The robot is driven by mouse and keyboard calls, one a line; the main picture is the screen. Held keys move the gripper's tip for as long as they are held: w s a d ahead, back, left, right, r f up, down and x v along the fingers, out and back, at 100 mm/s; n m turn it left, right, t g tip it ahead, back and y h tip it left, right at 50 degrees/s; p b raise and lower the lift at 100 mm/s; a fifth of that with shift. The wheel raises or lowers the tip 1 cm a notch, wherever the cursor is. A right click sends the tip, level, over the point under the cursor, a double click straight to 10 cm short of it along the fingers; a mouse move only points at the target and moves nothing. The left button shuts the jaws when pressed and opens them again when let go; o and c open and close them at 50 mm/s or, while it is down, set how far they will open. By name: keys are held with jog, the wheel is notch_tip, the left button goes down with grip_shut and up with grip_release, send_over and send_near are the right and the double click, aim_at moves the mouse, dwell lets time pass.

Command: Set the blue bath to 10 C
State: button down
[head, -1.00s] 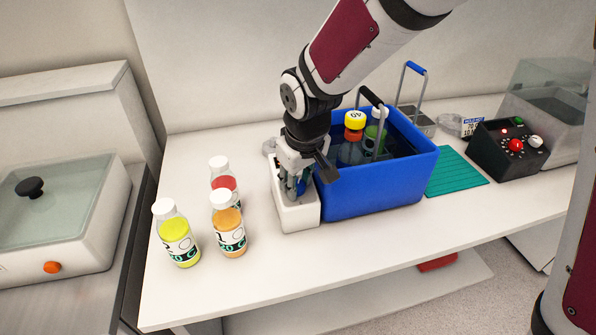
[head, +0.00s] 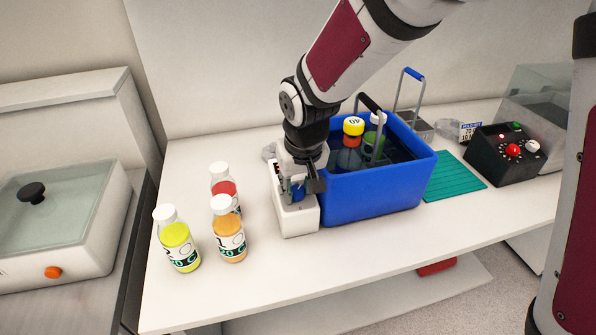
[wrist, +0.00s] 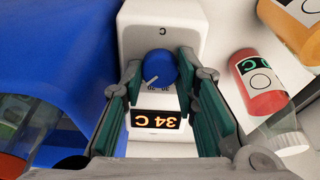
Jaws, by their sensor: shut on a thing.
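The blue bath (head: 372,195) is an open blue tub of dark liquid. A white control unit (head: 298,220) stands against its left side. In the wrist view the unit's blue knob (wrist: 160,64) has a pale pointer line aimed to the lower left, near small scale marks. The lit display (wrist: 158,121) below it appears upside down and reads 34 C. My gripper (wrist: 159,75) has its green-padded fingers on either side of the knob, shut on it. In the head view my gripper (head: 301,187) is above the unit and partly hides the knob.
Bottles with yellow (head: 179,247), orange (head: 229,240) and red (head: 222,186) contents stand left of the unit. A yellow-capped bottle (head: 353,127) and a white-capped bottle (head: 374,140) sit in the bath. A green mat (head: 455,175) and a black control box (head: 503,155) are to the right.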

jog(key=c, duration=1.2)
grip_release()
jog(key=shift+c, duration=0.2)
jog(key=v, duration=1.2)
jog(key=shift+d, duration=0.1)
